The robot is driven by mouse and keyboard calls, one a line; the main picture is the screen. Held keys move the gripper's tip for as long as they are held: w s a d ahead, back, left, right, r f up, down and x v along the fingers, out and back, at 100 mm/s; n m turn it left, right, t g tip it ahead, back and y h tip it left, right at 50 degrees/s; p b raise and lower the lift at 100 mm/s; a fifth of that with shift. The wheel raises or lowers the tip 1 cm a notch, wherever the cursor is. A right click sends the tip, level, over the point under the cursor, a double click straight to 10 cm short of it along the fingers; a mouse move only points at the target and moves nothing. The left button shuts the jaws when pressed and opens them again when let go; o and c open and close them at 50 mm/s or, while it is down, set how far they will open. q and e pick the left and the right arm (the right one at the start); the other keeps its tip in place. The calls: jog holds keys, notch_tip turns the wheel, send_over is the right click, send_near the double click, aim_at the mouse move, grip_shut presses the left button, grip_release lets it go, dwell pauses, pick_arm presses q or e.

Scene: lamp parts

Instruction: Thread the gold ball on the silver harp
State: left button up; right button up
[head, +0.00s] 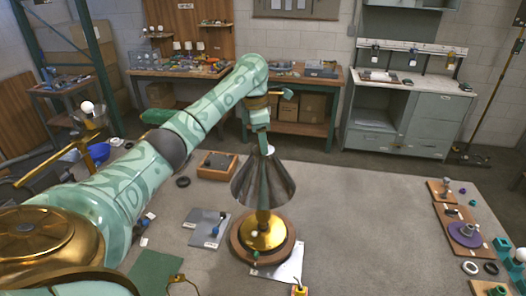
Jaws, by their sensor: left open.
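A table lamp stands on the grey table, with a dark silver conical shade (275,186) and a rounded gold body (263,234) on a round wooden base (238,248). My left arm reaches over from the left, and my left gripper (266,148) points down at the top of the shade. It is open, its fingers small and partly merged with the shade's top. A tiny pale spot shows between the fingertips; I cannot tell whether it is the gold ball. The silver harp is not visible; the shade hides the lamp's middle. My right gripper is not in view.
A wooden tray (217,174), a black ring (183,182) and a grey plate (199,236) lie left of the lamp. A white sheet (289,264) is by its base. Boards with small parts (466,235) line the right edge. The table right of the lamp is clear.

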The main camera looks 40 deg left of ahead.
pick_arm(q)
notch_tip(320, 180, up, 16)
jog(key=s+a+p, duration=0.1)
jog(key=p, duration=0.3)
jog(key=shift+s+a+p, duration=0.2)
jog(key=shift+a+p, duration=0.05)
jog(key=shift+p, duration=0.1)
